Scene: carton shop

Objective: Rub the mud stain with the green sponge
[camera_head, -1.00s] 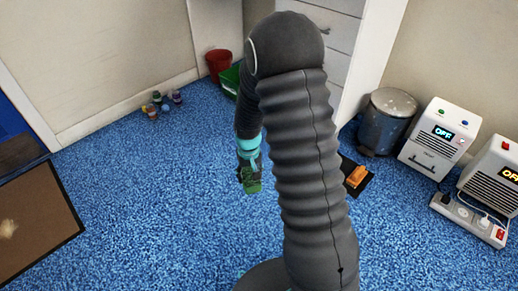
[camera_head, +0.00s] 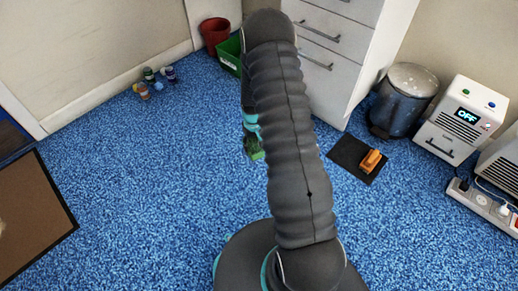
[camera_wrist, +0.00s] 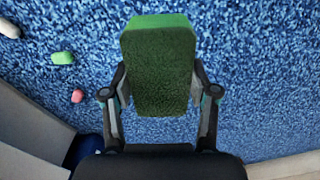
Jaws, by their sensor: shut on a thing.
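The green sponge (camera_wrist: 158,70) is held between the two fingers of my gripper (camera_wrist: 160,86) in the wrist view, with blue carpet behind it. The sponge also shows in the head view (camera_head: 256,154), partly hidden by my arm, at the end of my gripper (camera_head: 252,136). My gripper is shut on it. A brown mat (camera_head: 35,215) lies at the left edge of the head view. A pale patch (camera_head: 2,228) on it is cut off by the frame edge; I cannot tell if it is the mud stain. The sponge is well apart from the mat.
Several small jars (camera_head: 155,82) stand by the wall. A red bucket (camera_head: 214,35) and green box (camera_head: 229,58) are behind my arm. A drawer cabinet (camera_head: 330,65), metal bin (camera_head: 402,100), dark pad (camera_head: 345,157) with an orange object (camera_head: 370,160) and white machines (camera_head: 462,120) stand right. Carpet between is clear.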

